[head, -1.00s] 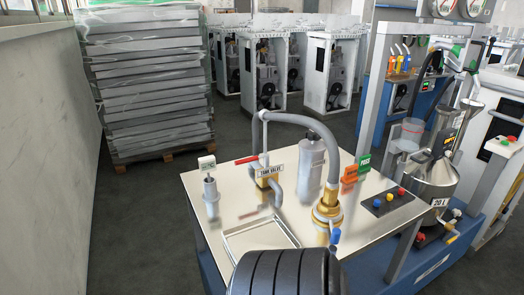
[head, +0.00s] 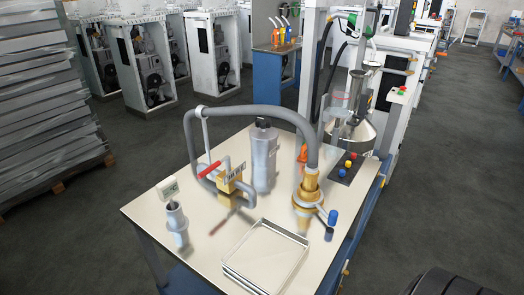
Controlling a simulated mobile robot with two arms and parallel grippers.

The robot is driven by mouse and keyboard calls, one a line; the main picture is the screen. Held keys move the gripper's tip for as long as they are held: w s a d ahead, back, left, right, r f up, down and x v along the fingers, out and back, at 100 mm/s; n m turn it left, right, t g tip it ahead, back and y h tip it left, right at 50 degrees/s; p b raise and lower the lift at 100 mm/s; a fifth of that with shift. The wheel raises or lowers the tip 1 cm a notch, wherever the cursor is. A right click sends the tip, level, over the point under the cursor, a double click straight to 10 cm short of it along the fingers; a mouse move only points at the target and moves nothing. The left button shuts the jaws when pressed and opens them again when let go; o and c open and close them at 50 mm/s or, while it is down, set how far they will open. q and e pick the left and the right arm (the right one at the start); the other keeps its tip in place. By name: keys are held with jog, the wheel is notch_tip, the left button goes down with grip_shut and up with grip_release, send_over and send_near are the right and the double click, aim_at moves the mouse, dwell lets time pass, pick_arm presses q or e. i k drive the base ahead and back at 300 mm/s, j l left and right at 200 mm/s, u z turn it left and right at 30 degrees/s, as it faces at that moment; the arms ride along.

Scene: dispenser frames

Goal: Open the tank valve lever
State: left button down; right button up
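The tank valve (head: 230,182) is a brass body with a small label, on grey piping above the metal table. Its red lever (head: 209,170) sticks out to the left of the valve body, slightly tilted in the picture. A grey hose (head: 247,110) arches from near the valve to a brass fitting (head: 308,192) with a blue-tipped handle (head: 333,217) on the right. Neither of my grippers is in the head view, so nothing is seen touching the lever.
The metal table (head: 200,275) also holds a grey bottle (head: 264,158), a metal tray (head: 265,258), a small grey post (head: 176,222) and a button panel (head: 347,168). A steel tank (head: 350,135) stands behind. Open floor (head: 445,190) lies to the right.

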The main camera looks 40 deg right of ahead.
aim_at(212, 167)
jog(key=i+j+z, duration=0.25)
jog(key=z, duration=0.15)
jog(key=i+j+z, duration=0.2)
jog(key=j+z, duration=0.2)
jog(key=i+j+z, duration=0.15)
jog(key=j+z, duration=0.3)
jog(key=i+j+z, duration=0.1)
jog(key=j+z, duration=0.3)
jog(key=l, duration=0.1)
